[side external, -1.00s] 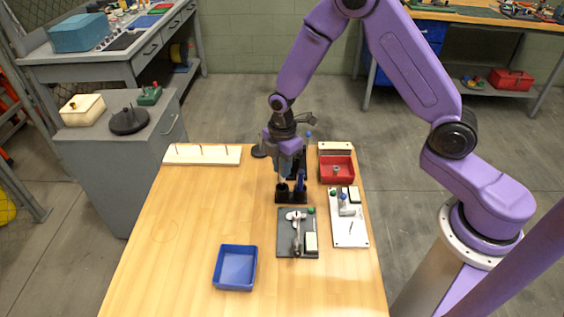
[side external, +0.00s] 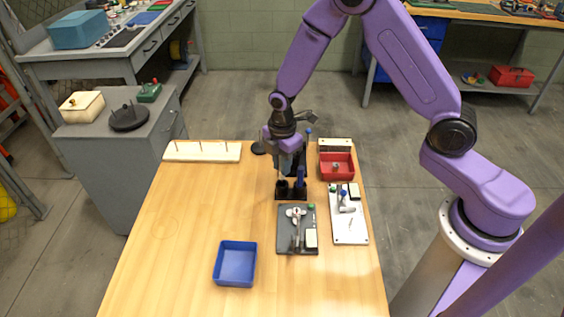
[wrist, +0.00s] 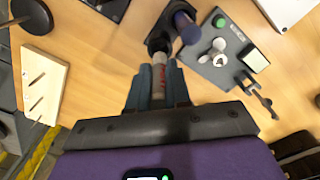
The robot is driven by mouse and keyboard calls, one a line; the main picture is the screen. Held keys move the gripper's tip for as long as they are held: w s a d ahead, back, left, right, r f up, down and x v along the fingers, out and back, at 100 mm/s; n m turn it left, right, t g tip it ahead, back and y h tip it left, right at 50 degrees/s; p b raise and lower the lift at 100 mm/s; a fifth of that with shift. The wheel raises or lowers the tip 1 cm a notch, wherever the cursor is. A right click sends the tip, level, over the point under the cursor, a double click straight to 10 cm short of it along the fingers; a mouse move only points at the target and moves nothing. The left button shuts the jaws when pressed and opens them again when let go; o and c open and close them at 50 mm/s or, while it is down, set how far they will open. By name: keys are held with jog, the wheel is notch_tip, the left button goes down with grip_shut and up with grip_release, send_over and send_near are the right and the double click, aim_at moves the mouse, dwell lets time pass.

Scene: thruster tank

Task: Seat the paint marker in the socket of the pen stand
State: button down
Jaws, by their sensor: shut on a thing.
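My gripper (wrist: 158,88) is shut on the paint marker (wrist: 160,72), a pale grey cylinder with red marks. The marker points down at the black ring of one socket of the pen stand (wrist: 158,42); its lower end is at or in that ring, and I cannot tell how deep. In the side view my gripper (side external: 287,173) is above the left socket of the dark pen stand (side external: 291,195). A blue cylinder (side external: 300,177) stands in the right socket, and it also shows in the wrist view (wrist: 187,28).
A grey board (side external: 284,240) with a valve-like part lies in front of the stand. A white board (side external: 350,236) and a red bin (side external: 337,173) are to the right. A blue bin (side external: 235,265) is at the front. A pegged white block (side external: 202,153) is back left. The left tabletop is clear.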

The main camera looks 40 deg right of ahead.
aim_at(282, 178)
jog(key=shift+f, duration=2.35)
dwell(1.3)
jog(key=c, duration=1)
grip_release()
notch_tip(282, 178, up, 22)
jog(key=shift+f, duration=0.25)
dwell(0.4)
jog(key=s+d+m, duration=0.1)
jog(key=s, duration=0.8)
jog(key=s+d+r+m, duration=0.1)
jog(key=s+m, duration=0.1)
jog(key=s, duration=0.8)
jog(key=s+d+m, duration=0.2)
jog(key=s, duration=0.7)
jog(key=shift+s+r, duration=0.3)
jog(key=shift+s, duration=0.1)
